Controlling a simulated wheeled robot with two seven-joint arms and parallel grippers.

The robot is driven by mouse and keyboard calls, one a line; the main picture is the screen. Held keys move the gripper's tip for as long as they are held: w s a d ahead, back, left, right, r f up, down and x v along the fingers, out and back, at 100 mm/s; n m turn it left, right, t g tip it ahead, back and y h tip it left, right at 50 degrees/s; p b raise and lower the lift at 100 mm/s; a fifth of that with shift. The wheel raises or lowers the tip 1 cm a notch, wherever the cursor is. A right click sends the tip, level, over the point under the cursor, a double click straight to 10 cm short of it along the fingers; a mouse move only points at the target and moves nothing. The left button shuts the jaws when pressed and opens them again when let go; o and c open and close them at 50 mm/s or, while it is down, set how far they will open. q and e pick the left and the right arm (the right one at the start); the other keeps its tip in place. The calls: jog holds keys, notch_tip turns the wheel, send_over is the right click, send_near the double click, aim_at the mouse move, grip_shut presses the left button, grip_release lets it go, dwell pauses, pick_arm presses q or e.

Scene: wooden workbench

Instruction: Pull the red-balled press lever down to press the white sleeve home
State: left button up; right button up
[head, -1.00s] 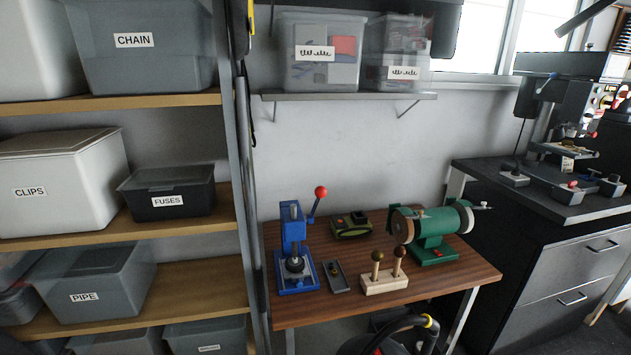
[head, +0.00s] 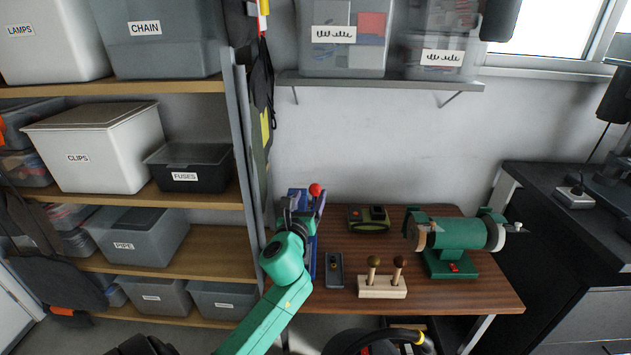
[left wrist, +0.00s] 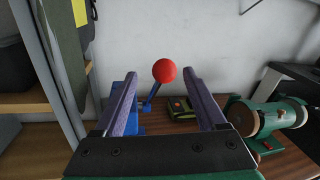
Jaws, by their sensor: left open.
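The blue press (head: 311,252) stands at the left of the bench, mostly hidden behind my left arm. Its lever ends in a red ball (head: 316,190) and is raised. The ball also shows in the left wrist view (left wrist: 164,71), with the lever (left wrist: 153,92) slanting down left to the blue press body. My left gripper (left wrist: 160,76) is open and empty. Its two fingers frame the ball in the picture and touch neither side; I cannot tell the depth between. In the head view the left gripper (head: 304,203) is by the press top. The white sleeve is hidden. My right gripper is not in view.
On the wooden bench (head: 450,295) are a small grey tray (head: 334,270), a block with two knobbed pegs (head: 382,288), a green-black device (head: 368,219) and a green grinder (head: 455,236). A shelf unit (head: 238,150) stands close at the left.

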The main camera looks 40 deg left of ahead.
pick_arm(q)
jog(key=x, duration=0.7)
jog(key=shift+w, duration=0.35)
jog(key=shift+d+f, duration=0.1)
jog(key=shift+d, duration=0.1)
grip_shut()
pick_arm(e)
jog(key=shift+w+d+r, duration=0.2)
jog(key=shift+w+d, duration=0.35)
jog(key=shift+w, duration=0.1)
